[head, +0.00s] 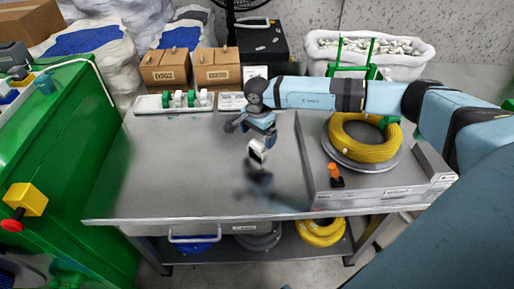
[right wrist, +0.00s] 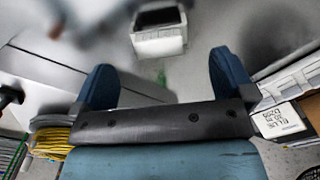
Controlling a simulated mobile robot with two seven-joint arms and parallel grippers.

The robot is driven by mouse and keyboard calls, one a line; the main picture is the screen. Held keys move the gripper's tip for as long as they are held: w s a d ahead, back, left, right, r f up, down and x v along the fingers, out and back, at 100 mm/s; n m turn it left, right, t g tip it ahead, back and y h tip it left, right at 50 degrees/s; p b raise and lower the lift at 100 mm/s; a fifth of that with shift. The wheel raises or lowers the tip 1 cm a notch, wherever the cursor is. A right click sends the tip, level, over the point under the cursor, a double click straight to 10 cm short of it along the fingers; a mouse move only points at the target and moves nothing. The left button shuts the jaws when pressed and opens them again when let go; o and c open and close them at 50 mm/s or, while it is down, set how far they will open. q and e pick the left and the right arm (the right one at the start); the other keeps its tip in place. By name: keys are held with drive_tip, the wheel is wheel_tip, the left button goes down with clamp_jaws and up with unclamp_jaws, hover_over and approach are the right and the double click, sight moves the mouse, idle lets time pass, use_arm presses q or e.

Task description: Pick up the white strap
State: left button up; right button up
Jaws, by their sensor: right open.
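A small white and black piece, which looks like the white strap (head: 257,149), shows at the middle of the grey table, just below my right gripper in the head view. In the right wrist view a white piece (right wrist: 160,42) with a dark inside lies beyond the fingertips, a little left of centre between them. My right gripper (head: 251,130) is open, with its two blue fingers (right wrist: 164,78) wide apart and nothing between them. The piece looks apart from the fingers, but its height over the table is unclear. My left gripper is not in view.
A yellow cable coil (head: 355,148) lies on a grey platform at the right, beside an orange-topped piece (head: 334,172). A tray of green and white spools (head: 178,102) and cardboard boxes (head: 190,66) stand at the back. The table's left half (head: 160,170) is clear.

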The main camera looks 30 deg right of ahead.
sight(259, 142)
wheel_tip(259, 142, down, 5)
drive_tip(key=shift+d+f+b, duration=0.1)
drive_tip(key=shift+f+b, duration=0.1)
drive_tip(key=shift+b, duration=0.1)
drive_tip(key=shift+f, duration=0.35)
drive_tip(key=c, duration=1)
drive_tip(key=shift+r, duration=0.15)
